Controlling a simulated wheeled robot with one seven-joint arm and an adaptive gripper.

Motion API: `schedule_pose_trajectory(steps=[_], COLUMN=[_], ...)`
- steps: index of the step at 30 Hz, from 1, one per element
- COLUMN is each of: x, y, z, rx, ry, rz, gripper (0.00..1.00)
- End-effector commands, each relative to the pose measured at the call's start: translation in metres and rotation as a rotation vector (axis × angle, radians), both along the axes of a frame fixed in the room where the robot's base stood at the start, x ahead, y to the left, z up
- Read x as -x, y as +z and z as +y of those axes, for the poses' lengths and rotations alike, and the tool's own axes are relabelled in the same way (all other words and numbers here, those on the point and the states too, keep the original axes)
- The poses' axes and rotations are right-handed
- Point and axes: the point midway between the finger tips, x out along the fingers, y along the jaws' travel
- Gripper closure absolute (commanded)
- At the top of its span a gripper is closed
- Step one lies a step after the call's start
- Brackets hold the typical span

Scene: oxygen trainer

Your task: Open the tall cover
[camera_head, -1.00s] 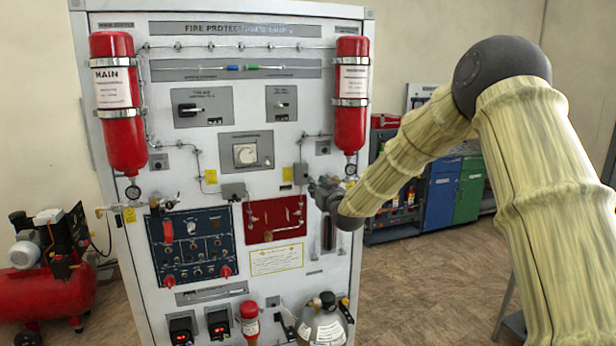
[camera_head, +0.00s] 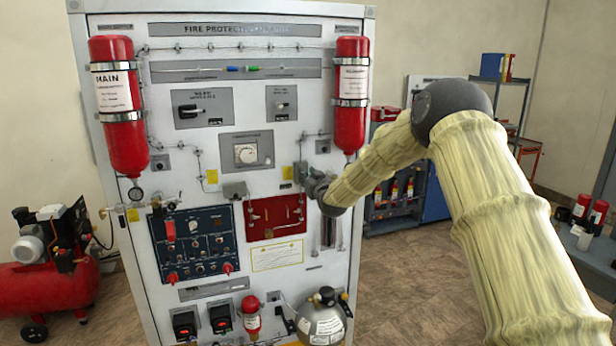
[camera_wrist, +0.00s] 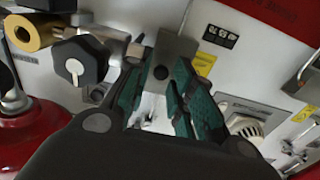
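I take the tall cover to be the narrow grey box (camera_head: 299,171) on the white panel, right of a small yellow label. In the wrist view the grey cover (camera_wrist: 176,50) lies ahead of the gap between my fingertips, its lower end seen between them. My gripper (camera_head: 312,182) is at the panel beside this box and hides part of it in the head view. In the wrist view my gripper (camera_wrist: 163,78) has its green-padded fingers apart. I cannot tell whether a finger touches the cover.
A black valve knob (camera_wrist: 80,64) and a brass fitting (camera_wrist: 30,32) sit close left of my fingers. A white dial (camera_wrist: 245,122) is to the right. A second, wider grey box (camera_head: 235,190) is on the panel. A red cylinder (camera_head: 351,120) hangs above my gripper.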

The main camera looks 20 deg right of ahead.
Motion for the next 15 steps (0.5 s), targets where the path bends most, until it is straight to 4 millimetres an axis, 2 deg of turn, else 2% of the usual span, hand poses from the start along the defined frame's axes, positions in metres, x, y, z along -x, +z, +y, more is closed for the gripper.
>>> schedule_pose_trajectory(steps=[6,10,15], x=[0.0000,0.0001,0.0002], y=[-0.0004,-0.0004,-0.0002], z=[0.0001,-0.0001,-0.0003], rx=[0.000,0.000,0.000], ry=[0.000,0.000,-0.001], rz=[0.000,0.000,0.000], gripper=[0.76,1.00,1.00])
